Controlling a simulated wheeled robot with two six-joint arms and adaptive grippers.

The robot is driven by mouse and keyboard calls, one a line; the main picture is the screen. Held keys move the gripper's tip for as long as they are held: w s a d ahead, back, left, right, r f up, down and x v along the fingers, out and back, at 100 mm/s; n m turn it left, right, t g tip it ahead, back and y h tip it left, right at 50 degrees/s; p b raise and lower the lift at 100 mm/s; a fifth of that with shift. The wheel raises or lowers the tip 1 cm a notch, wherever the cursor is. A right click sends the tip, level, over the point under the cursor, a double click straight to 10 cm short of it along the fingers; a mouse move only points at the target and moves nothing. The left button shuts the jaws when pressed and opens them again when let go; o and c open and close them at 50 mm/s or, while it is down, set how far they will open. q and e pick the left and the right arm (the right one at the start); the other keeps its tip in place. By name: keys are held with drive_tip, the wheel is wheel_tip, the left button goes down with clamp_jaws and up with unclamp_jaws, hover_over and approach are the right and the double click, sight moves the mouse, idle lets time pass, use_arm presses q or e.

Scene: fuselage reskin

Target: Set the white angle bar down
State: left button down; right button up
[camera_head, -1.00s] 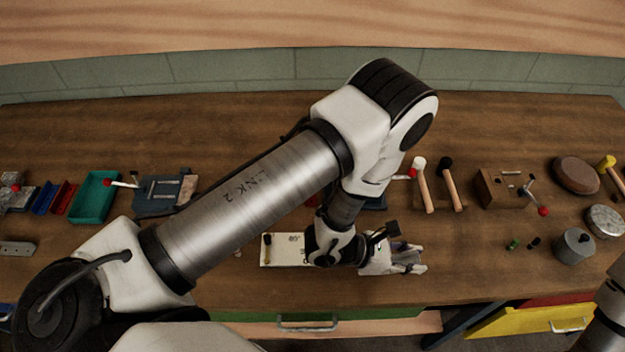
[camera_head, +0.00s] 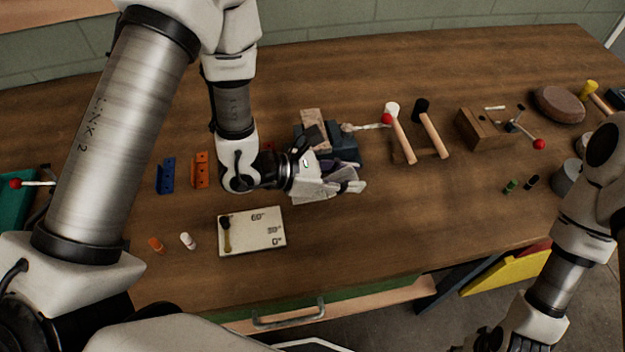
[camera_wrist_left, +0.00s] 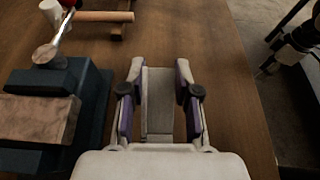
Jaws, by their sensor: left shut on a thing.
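The white angle bar (camera_wrist_left: 159,100) shows in the left wrist view as a pale strip between the two purple-padded fingers. My left gripper (camera_wrist_left: 159,92) is shut on it. In the head view my left gripper (camera_head: 350,187) is over the table, just in front of the dark blue vise (camera_head: 346,146) and beyond the white angle card (camera_head: 264,233). The fingers hide most of the bar there, and I cannot tell whether it touches the table. My right gripper (camera_head: 490,343) is partly cut off at the lower edge; its jaws are unclear.
A blue angle bar (camera_head: 166,175) and an orange one (camera_head: 202,170) stand left of my left gripper. A white-headed mallet (camera_head: 402,140) and a black-headed one (camera_head: 433,130) lie to the right. The table is clear between the card and the green bottle (camera_head: 511,186).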

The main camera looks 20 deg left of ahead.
use_arm(q)
drive_tip(key=a+p, duration=0.1)
drive_tip(key=a, duration=0.1)
drive_tip(key=a+p, duration=0.1)
drive_tip(key=a, duration=0.2)
drive_tip(key=a+p, duration=0.1)
drive_tip(key=a, duration=0.1)
drive_tip(key=shift+w+a+f, duration=0.2)
drive_tip(key=shift+w, duration=0.2)
drive_tip(key=f+b, duration=0.1)
drive_tip(key=f, duration=0.2)
drive_tip(key=shift+s+f+b, duration=0.2)
drive_tip(key=shift+f+b, duration=0.05)
drive_tip(key=shift+b, duration=0.15)
drive_tip(key=shift+w+f, duration=0.1)
drive_tip(key=shift+f, duration=0.2)
drive_tip(key=shift+w, duration=0.15)
drive_tip(key=shift+f, duration=0.1)
drive_tip(key=c, duration=1.1)
unclamp_jaws()
